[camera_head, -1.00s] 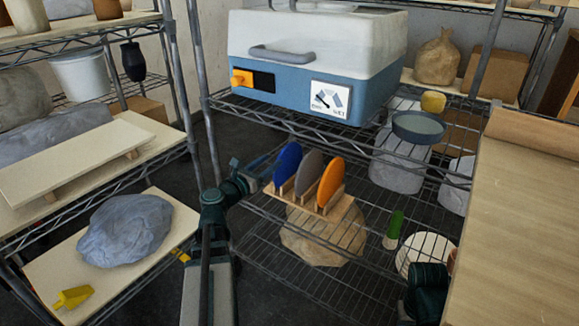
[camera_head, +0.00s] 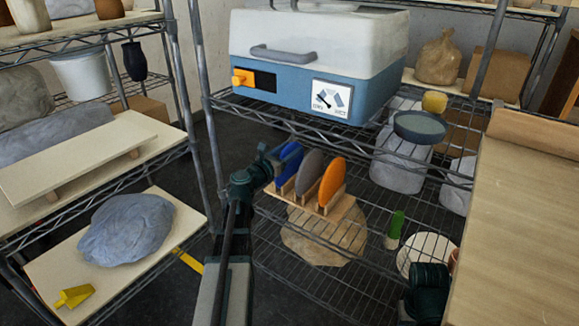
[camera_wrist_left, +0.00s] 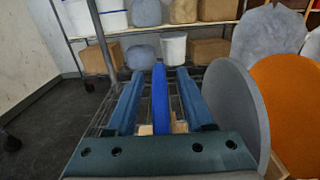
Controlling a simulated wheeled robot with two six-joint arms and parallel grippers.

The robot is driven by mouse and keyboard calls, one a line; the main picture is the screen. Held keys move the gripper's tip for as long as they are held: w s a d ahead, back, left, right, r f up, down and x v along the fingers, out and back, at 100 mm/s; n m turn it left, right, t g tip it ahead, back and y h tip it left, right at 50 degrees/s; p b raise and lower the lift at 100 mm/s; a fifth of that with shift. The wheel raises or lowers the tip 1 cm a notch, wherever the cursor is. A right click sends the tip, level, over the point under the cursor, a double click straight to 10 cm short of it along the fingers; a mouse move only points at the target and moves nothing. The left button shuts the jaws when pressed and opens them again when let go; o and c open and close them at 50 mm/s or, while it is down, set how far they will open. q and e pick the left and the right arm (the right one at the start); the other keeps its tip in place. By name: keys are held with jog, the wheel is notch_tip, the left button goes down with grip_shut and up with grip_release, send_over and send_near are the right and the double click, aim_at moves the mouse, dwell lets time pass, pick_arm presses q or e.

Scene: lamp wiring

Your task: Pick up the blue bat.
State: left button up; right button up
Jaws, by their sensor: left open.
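The blue bat (camera_head: 290,163) is a thin disc standing upright in the left slot of a wooden rack (camera_head: 326,213) on the wire shelf. A grey bat (camera_head: 309,175) and an orange bat (camera_head: 332,182) stand to its right in the rack. My left gripper (camera_head: 276,160) is at the blue bat, partly covering it. In the left wrist view, the blue bat (camera_wrist_left: 160,97) shows edge-on between the two open blue fingers (camera_wrist_left: 161,103), with gaps on both sides. The right gripper does not show; a dark part of my right arm is at the lower right.
The grey bat (camera_wrist_left: 236,108) stands close beside the right finger in the left wrist view. A blue and white box (camera_head: 318,60) sits on the shelf above the rack. A green-handled tool (camera_head: 395,228) is right of the rack. A shelf post rises left of my arm.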

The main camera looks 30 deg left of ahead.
pick_arm(q)
jog(key=shift+w, duration=0.15)
grip_shut()
dwell(1.3)
